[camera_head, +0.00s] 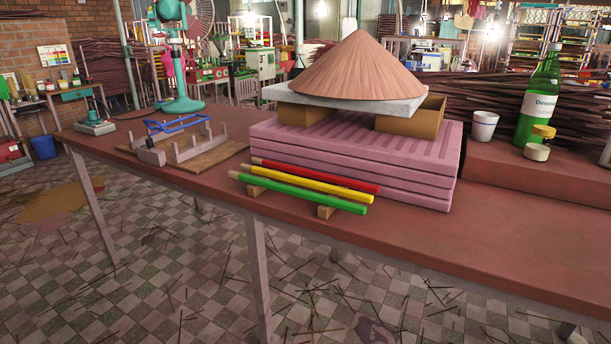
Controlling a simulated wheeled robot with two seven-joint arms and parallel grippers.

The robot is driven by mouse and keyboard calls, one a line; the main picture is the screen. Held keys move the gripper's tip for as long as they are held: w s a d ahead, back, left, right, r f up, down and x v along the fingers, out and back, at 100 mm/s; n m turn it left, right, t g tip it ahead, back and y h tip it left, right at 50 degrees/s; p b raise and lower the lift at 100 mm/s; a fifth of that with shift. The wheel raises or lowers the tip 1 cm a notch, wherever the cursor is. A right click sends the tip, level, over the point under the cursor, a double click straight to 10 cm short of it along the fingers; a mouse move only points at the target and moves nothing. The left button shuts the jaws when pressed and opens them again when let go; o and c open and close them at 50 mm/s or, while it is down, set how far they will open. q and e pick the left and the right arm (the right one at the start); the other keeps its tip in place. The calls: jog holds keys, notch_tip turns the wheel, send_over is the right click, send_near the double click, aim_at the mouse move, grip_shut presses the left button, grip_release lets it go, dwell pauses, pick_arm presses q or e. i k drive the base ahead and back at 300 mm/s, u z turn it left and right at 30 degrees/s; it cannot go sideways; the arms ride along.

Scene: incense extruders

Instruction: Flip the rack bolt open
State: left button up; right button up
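A small grey rack (151,157) with upright posts stands on a thin wooden board (205,160) toward the left end of the table. A blue bar-like frame (180,124) sits across the rack's upper part. It is probably the bolt, but the view is too small to tell whether it is latched or flipped. Neither of my grippers shows in the head view, and nothing is seen touching the rack.
Red, yellow and green sticks (300,188) lie on wooden blocks right of the rack. Pink stacked slabs (350,160) hold a board with a brown cone (358,68). A green machine (182,103) stands behind the rack. The table's front right (480,240) is clear.

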aim_at(150, 146)
jog(key=k, duration=0.6)
jog(key=u, duration=0.5)
jog(key=i, duration=1.85)
jog(key=z, duration=0.6)
